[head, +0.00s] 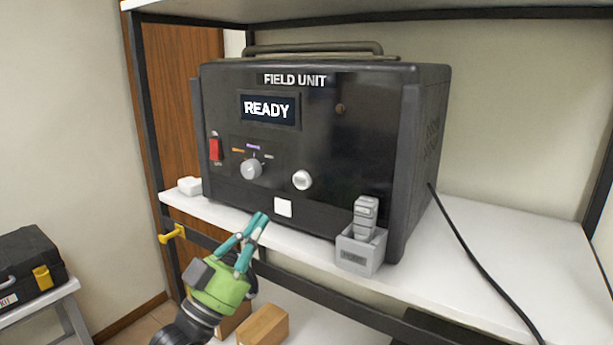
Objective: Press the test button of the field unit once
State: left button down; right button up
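The field unit (372,125) is a large black box on a white shelf, and its display (268,108) reads READY. A round silver button (302,180) sits on the lower middle of its front; no label on it is readable. My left gripper (261,218) has teal fingers and a green body. Its fingertips are together with nothing seen between them. They are in front of the unit's lower edge, below and left of the round button, and appear apart from it. My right gripper is not in view.
The front also has a selector knob (251,169), a red switch (215,149) and a white square (283,207). A grey holder (360,252) with a grey device (365,217) stands at the unit's front right. A black cable (472,258) crosses the shelf (540,245). A dark shelf post (150,120) stands left.

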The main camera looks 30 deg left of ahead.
pick_arm(q)
jog(key=r, duration=0.1)
jog(key=s+r+m+h, duration=0.1)
jog(key=s+r+h, duration=0.1)
jog(key=r, duration=0.1)
jog(key=shift+d+t, duration=0.3)
jog(key=shift+d, duration=0.05)
jog(key=shift+w, duration=0.1)
send_near(301, 173)
jog(key=shift+s+r+x, duration=0.15)
jog(key=shift+x, duration=0.75)
jog(key=shift+s+r+x, duration=0.1)
jog(key=shift+s+x, duration=0.05)
jog(key=shift+x, duration=0.75)
jog(key=shift+s+r+x, duration=0.15)
jog(key=shift+x, duration=0.75)
jog(key=shift+w+d, duration=0.1)
jog(key=shift+w, duration=0.05)
jog(key=shift+w, duration=0.35)
jog(key=shift+w, duration=0.4)
jog(key=shift+s, duration=0.9)
